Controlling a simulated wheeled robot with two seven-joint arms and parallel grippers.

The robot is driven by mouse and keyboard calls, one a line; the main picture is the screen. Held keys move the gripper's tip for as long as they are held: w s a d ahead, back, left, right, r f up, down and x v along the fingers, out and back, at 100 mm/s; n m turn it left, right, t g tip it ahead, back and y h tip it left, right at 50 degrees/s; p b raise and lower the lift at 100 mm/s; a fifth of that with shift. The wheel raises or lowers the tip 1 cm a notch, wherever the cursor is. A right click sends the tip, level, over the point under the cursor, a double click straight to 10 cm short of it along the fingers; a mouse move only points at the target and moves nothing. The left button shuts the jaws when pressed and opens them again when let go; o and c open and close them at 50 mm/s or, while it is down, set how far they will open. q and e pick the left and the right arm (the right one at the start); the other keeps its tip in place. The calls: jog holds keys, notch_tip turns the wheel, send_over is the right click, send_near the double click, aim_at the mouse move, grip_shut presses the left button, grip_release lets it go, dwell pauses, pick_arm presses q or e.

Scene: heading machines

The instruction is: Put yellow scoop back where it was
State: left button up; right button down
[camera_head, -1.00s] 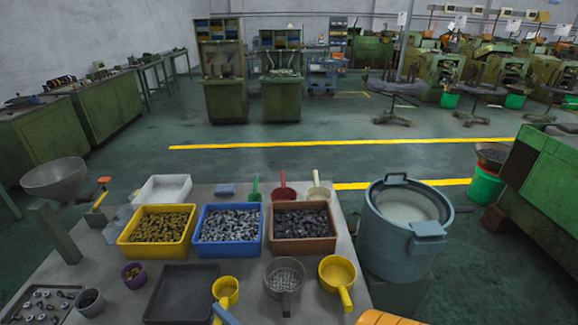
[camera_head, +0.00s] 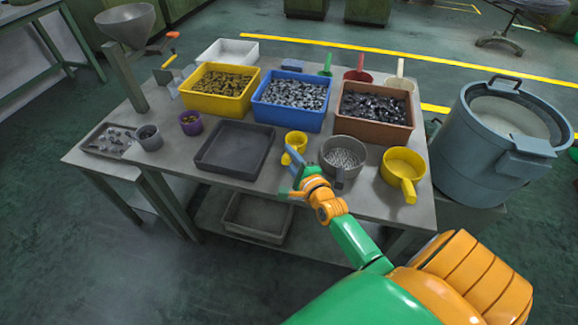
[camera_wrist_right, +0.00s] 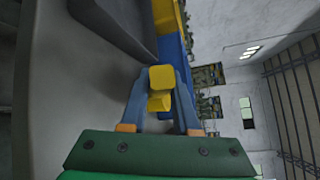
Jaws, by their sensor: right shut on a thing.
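My right gripper (camera_head: 293,172) reaches over the front edge of the grey table and is shut on the small yellow scoop (camera_head: 297,140). In the right wrist view the scoop's yellow handle (camera_wrist_right: 160,78) sits between the two blue fingers. The scoop's cup is just beyond the fingers, beside the dark grey tray; whether it touches the table I cannot tell. A larger yellow scoop (camera_head: 405,163) lies at the table's right front, its handle toward me. My left gripper is not in view.
A metal scoop of small parts (camera_head: 343,158) is close on the right. The empty dark tray (camera_head: 233,172) is on the left. Yellow (camera_head: 212,103), blue (camera_head: 290,118) and brown (camera_head: 375,131) part bins stand behind. A large blue-grey bucket (camera_head: 478,153) stands right of the table.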

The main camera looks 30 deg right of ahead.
jog(key=shift+f+p, duration=0.35)
jog(key=shift+f, duration=0.25)
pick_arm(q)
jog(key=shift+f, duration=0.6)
pick_arm(e)
jog(key=c, duration=0.7)
grip_release()
jog(key=shift+o, duration=0.2)
